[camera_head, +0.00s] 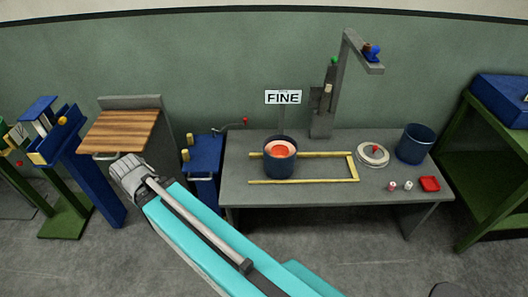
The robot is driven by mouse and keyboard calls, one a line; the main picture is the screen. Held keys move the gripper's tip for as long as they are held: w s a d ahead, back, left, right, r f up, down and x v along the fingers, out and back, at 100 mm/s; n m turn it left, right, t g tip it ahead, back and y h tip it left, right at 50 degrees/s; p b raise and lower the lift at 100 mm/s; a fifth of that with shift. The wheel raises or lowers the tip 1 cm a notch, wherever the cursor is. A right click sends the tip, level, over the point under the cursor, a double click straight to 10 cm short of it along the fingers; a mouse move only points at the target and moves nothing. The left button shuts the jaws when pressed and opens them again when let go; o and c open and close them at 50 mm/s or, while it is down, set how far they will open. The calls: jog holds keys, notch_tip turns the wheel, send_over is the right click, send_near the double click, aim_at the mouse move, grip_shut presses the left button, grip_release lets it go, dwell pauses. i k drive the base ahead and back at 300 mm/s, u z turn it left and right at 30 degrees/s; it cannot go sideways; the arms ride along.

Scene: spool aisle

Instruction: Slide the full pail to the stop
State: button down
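The full pail (281,168) is dark blue and round, with a glowing orange-red fill inside a pale ring. It stands upright on the grey table (240,195), at the left part of a yellow rail guide (310,181). The long rails run left to right, one behind and one in front of the pail. A yellow crossbar (352,167) closes the guide at its right end, with a clear gap between it and the pail. My teal arm crosses the lower middle to a grey ribbed end at the left; I cannot make out any gripper fingers.
A grey post (322,105) and a FINE sign (283,97) stand behind.

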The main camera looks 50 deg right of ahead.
aim_at(279, 151)
jog(key=z, duration=0.25)
jog(key=i, duration=0.5)
jog(key=z, duration=0.3)
jog(key=k, duration=0.9)
jog(key=z, duration=0.15)
jog(key=i, duration=0.95)
jog(key=u, duration=0.05)
